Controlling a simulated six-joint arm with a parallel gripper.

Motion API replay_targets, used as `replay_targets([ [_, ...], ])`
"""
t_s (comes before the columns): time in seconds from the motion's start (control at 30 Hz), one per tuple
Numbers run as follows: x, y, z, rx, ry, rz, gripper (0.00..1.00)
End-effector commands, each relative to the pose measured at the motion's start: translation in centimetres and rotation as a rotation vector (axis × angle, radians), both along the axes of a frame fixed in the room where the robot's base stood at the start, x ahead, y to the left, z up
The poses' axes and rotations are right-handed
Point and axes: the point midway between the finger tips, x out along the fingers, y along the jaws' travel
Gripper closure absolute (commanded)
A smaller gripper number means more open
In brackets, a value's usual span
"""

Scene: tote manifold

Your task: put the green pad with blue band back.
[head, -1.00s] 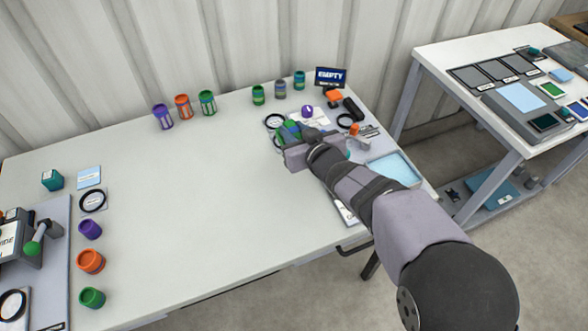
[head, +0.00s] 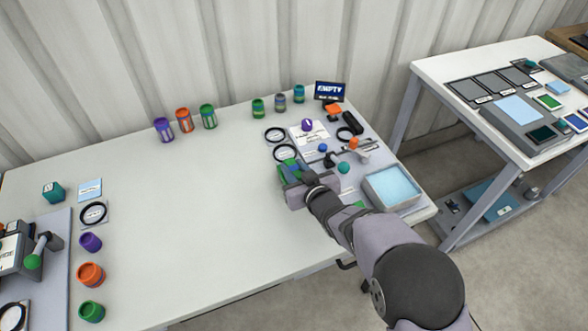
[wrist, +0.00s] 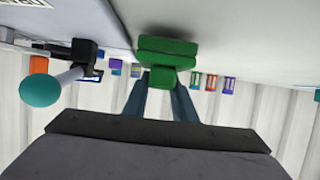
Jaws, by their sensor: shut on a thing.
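My gripper (head: 294,182) is shut on a green block, the pad (head: 289,168), above the right part of the table. A little blue shows on it in the head view; the band is hard to make out. In the wrist view the green pad (wrist: 168,50) sits between my two fingertips, seen as stacked green slabs, with no blue clearly visible. My gripper and arm hide part of the table beneath. Whether the pad touches the table cannot be told.
A light-blue tray (head: 418,178) stands at the table's right edge. Behind my gripper are black rings (head: 284,152), a lever fixture (head: 350,149) with coloured knobs and an EMPTY sign (head: 329,91). Several coloured cups line the back. A side table (head: 440,75) holds pads. The table's middle is clear.

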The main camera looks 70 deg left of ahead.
Motion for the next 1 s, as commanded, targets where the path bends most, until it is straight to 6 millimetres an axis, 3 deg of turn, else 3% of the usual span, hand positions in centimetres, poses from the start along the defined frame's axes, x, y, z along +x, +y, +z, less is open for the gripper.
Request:
replay_targets([
  [0.5, 0.02, 0.02, -1.21, 0.002, -0.001, -0.001, 0.97],
  [0.53, 0.02, 0.01, -1.21, 0.001, -0.001, -0.001, 0.73],
  [0.6, 0.01, 0.01, -1.10, 0.001, -0.001, -0.001, 0.57],
  [1.0, 0.01, 0.01, -0.79, 0.001, -0.001, -0.001, 0.57],
])
